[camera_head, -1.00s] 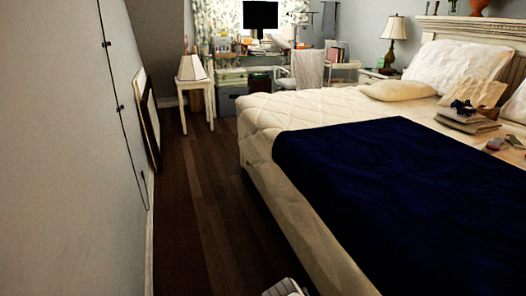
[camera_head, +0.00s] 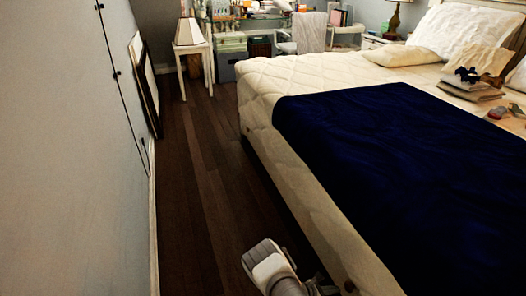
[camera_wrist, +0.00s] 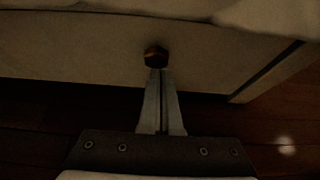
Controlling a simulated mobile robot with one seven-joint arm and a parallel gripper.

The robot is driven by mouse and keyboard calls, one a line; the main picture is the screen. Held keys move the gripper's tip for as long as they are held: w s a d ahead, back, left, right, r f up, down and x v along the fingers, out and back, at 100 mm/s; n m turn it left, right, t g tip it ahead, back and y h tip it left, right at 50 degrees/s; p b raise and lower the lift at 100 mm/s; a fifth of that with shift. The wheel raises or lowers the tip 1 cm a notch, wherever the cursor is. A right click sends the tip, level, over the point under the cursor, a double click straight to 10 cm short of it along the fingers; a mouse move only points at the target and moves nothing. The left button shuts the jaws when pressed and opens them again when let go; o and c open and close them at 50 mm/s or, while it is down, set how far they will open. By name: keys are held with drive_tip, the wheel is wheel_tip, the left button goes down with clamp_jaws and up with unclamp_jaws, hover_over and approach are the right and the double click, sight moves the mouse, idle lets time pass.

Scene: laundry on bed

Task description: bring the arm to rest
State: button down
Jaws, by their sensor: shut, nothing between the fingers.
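My gripper shows in the wrist view (camera_wrist: 160,78), its two fingers pressed together with nothing between them. The fingers point toward the side of the bed (camera_wrist: 70,42), low down near the dark floor. A small dark brownish knob-like thing (camera_wrist: 156,56) shows just beyond the fingertips; I cannot tell whether they touch it. In the head view, part of my white and grey arm (camera_head: 270,266) shows at the bottom, beside the bed (camera_head: 300,172). The gripper's fingers cannot be made out clearly there.
A dark wooden floor strip (camera_head: 200,190) lies free between the left wall and the bed. A framed panel (camera_head: 145,85) leans on that wall. A small table with a lamp (camera_head: 190,40) stands at the far end.

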drive_tip(key=shift+a, duration=0.2)
drive_tip(key=w+a+r+m+g+y, duration=0.2)
drive_tip(key=r+m, duration=0.5)
drive_tip(key=r, duration=1.2)
drive_tip(key=w+a+r+m+g+y, duration=0.2)
drive_tip(key=r+m, duration=0.4)
drive_tip(key=r, duration=1.2)
drive_tip(key=s+a+r+m+t+y, duration=0.2)
drive_tip(key=s+r+m+y, duration=0.15)
drive_tip(key=s+r, duration=0.75)
drive_tip(key=s+a+r+m+t+y, duration=0.1)
drive_tip(key=s+a+r+m+y, duration=0.2)
drive_tip(key=s+r, duration=0.75)
drive_tip(key=s+a+r+m+t, duration=0.3)
drive_tip(key=s+r, duration=0.2)
drive_tip(key=s, duration=0.1)
wheel_tip(320, 180, up, 27)
drive_tip(key=p, duration=2.8)
drive_tip(key=shift+r+g+y, duration=0.2)
drive_tip(key=shift+g+y, duration=0.1)
drive_tip(key=shift+y, duration=0.15)
